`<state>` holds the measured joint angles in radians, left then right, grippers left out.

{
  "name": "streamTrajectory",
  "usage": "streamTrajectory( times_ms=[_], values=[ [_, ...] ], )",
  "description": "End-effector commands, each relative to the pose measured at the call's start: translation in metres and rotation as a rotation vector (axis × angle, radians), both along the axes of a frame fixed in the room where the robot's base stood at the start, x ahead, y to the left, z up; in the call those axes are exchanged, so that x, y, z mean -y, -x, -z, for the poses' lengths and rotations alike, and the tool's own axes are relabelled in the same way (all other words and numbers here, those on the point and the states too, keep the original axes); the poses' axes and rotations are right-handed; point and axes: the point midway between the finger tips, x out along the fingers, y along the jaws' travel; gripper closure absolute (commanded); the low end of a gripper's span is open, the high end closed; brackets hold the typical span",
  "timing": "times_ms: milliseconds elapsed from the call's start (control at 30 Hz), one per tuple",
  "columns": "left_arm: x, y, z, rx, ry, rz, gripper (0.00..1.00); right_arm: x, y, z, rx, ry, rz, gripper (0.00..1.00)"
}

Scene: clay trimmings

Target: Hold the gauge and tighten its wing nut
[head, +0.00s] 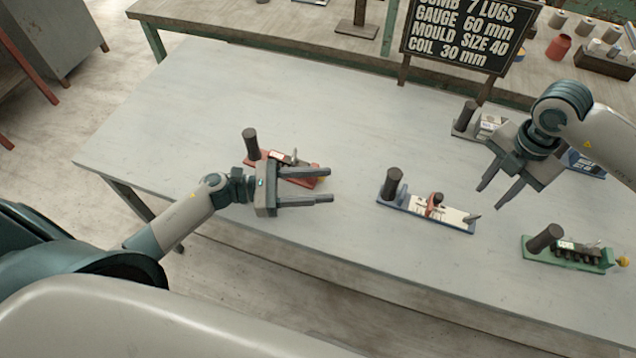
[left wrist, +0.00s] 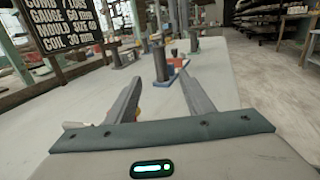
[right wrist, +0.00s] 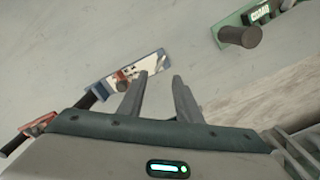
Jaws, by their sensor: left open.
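The gauge appears to be the blue-based tool (head: 405,207) with a pale scale strip, a dark upright handle and a small red part on top, perhaps its wing nut (head: 433,204). It lies on the table, free of both grippers, and also shows in the right wrist view (right wrist: 108,87). My left gripper (head: 330,185) is open and empty, left of the gauge, with its wrist just in front of a red tool. My right gripper (head: 490,197) is open and empty, above and right of the gauge. The wing nut is too small to judge clearly.
A red tool (head: 306,180) lies left of the gauge and a green tool (head: 566,266) right of it, near the front edge. A grey tool (head: 464,121) stands at the back right. A black sign (head: 468,35) stands behind. The table's left part is clear.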

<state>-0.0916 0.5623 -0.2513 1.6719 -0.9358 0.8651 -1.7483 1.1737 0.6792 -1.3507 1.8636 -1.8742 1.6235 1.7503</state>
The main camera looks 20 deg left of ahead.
Motion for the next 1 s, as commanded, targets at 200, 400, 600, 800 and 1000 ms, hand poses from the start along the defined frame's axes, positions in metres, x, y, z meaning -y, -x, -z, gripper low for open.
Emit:
streamTrajectory(
  times_ms=[200,400,600,800,1000],
  values=[
    [0.003,-0.002,0.0,0.0,0.001,0.0,0.52,0.0,0.0,0.0,0.0,0.0,0.0,0.69],
    [0.017,-0.008,0.0,0.001,0.002,0.0,0.52,0.0,0.0,0.0,0.0,0.0,0.0,0.69],
    [0.042,-0.02,-0.001,0.001,0.003,0.001,0.52,0.0,0.0,0.0,0.0,0.0,0.0,0.69],
    [0.071,-0.035,-0.001,0.001,0.002,0.001,0.52,0.0,0.0,0.0,0.0,0.0,0.0,0.69],
    [0.101,-0.049,-0.001,0.002,0.001,0.0,0.52,0.0,0.0,0.0,0.0,0.0,0.0,0.69]
  ],
)
